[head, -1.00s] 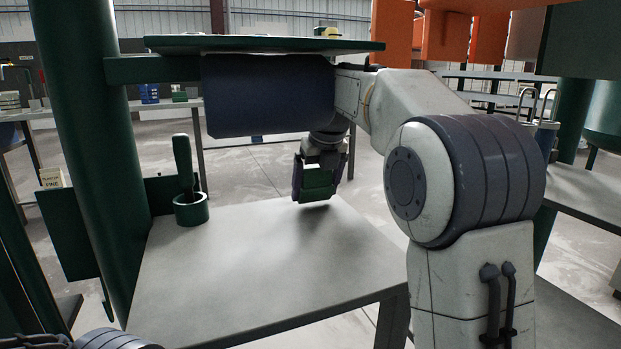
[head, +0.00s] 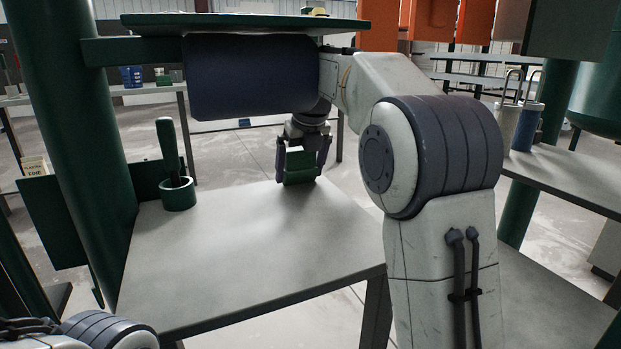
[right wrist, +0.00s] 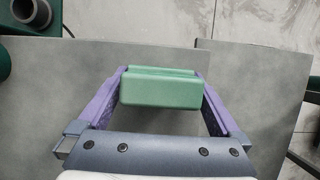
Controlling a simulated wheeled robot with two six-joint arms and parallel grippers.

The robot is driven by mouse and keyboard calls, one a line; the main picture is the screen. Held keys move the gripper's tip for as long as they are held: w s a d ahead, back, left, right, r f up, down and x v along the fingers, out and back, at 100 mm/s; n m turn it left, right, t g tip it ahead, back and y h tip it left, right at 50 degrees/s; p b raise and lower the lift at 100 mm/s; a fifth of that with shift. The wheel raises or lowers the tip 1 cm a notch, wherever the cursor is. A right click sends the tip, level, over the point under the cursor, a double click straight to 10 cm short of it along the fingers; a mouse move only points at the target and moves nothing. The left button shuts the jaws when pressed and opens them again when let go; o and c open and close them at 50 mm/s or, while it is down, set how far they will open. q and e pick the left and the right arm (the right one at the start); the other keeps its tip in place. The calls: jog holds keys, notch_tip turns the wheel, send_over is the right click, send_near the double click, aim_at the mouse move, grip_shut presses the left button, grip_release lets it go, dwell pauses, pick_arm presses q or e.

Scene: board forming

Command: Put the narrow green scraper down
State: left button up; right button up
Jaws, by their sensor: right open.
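The narrow green scraper (head: 299,168) is a small green block at the far edge of the grey table (head: 230,250). It appears to rest on the tabletop. My right gripper (head: 303,170) points down over it, one finger at each side. In the right wrist view the scraper (right wrist: 160,90) lies between the two purple fingers of my right gripper (right wrist: 161,85), which are open. Whether the fingertips still touch its ends is hard to tell. My left gripper is out of view.
A green cup (head: 178,195) with a dark green handled tool (head: 168,148) stands at the table's left. A green shelf (head: 240,21) hangs above my right forearm. A thick green post (head: 65,130) stands at the left. The table's middle is clear.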

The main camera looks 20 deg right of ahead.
jog(key=shift+p+v, duration=0.85)
jog(key=shift+p, duration=0.15)
jog(key=s+b, duration=0.1)
jog(key=s+f+b, duration=0.1)
jog(key=s, duration=0.1)
jog(key=shift+d+b, duration=0.1)
jog(key=shift+b, duration=0.3)
jog(key=s+b, duration=0.2)
jog(key=s, duration=0.5)
jog(key=shift+s+d+r, duration=0.1)
jog(key=shift+s+r, duration=0.05)
jog(key=shift+s, duration=0.7)
